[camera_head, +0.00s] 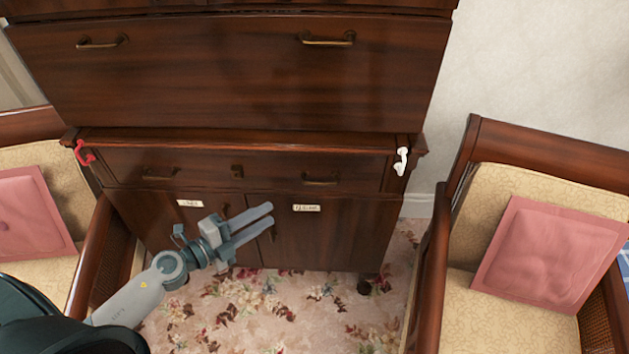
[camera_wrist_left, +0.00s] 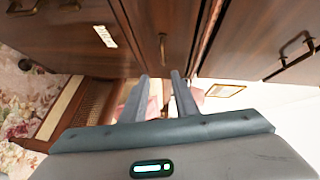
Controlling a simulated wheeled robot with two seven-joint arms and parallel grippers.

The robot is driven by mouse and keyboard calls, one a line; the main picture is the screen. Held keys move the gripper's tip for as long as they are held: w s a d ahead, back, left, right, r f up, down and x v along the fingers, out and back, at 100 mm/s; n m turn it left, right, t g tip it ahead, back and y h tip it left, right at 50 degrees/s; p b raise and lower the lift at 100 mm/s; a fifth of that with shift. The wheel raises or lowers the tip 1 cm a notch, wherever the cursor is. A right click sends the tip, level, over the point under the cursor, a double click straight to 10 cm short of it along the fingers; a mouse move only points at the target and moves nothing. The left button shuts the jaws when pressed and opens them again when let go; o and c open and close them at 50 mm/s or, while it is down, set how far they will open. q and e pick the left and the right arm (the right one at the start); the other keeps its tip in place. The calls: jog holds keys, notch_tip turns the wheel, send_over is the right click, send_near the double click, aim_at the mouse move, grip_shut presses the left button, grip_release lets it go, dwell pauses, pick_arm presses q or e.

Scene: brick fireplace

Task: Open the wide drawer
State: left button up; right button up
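A tall dark wooden cabinet holds two broad drawers. The upper drawer (camera_head: 220,85) has a large plain front with a left brass handle (camera_head: 102,43) and a right brass handle (camera_head: 328,40). A shallower drawer (camera_head: 275,168) below has two handles and a small central fitting; it looks shut. My left gripper (camera_head: 272,215) is open and empty, in front of the cabinet's lower doors and below the shallow drawer, fingers pointing right. In the left wrist view, its fingers (camera_wrist_left: 160,90) stand apart with nothing between them. A brass handle (camera_wrist_left: 298,48) shows at the right there. My right gripper is out of view.
Two labelled doors (camera_head: 325,235) close the cabinet's base. A red hook (camera_head: 84,153) and a white hook (camera_head: 401,161) flank the shallow drawer. Wooden armchairs with pink cushions stand at left (camera_head: 30,215) and right (camera_head: 545,255). Flowered carpet (camera_head: 290,310) lies between them.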

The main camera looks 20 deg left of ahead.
pick_arm(q)
jog(key=shift+r, duration=0.3)
jog(key=shift+d, duration=0.1)
jog(key=p, duration=0.3)
send_over(314, 187)
jog(key=s+d, duration=0.2)
jog(key=s, duration=0.3)
jog(key=shift+w+a+f, duration=0.1)
jog(key=shift+w+f, duration=0.05)
jog(key=shift+f, duration=0.5)
jog(key=shift+w+a+f, duration=0.1)
jog(key=shift+f, duration=0.5)
grip_shut()
